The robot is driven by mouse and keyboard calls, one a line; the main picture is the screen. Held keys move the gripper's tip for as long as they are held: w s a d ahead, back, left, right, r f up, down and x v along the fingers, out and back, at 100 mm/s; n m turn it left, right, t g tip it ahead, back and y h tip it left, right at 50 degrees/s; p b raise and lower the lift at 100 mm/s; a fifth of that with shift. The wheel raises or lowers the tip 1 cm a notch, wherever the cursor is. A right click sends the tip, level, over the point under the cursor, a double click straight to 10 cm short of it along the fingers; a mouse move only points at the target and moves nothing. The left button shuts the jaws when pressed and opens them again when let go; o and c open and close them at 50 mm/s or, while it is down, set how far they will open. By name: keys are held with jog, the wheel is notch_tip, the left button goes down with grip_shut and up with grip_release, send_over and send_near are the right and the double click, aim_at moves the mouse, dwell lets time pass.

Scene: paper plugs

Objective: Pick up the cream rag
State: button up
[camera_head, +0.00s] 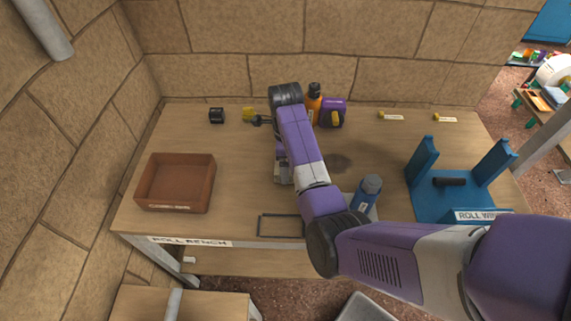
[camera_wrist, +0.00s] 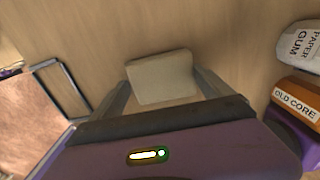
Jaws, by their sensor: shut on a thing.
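The cream rag (camera_wrist: 160,76) is a small pale folded piece between the two fingers of my gripper (camera_wrist: 163,90) in the wrist view. The fingers are shut on it, one at each side. Bare wooden bench top shows around the rag; I cannot tell whether it touches the bench. In the head view, my gripper (camera_head: 284,174) is low over the middle of the bench, and my arm hides the rag there.
The bench (camera_head: 235,160) carries a brown tray (camera_head: 176,183) at left and a thin dark frame (camera_head: 281,226) at front. A blue stand (camera_head: 450,195) is farther right. Orange and purple containers (camera_head: 332,112) stand at back.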

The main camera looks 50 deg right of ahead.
notch_tip(320, 180, up, 20)
jog(key=p, duration=0.6)
jog(key=shift+f, duration=0.25)
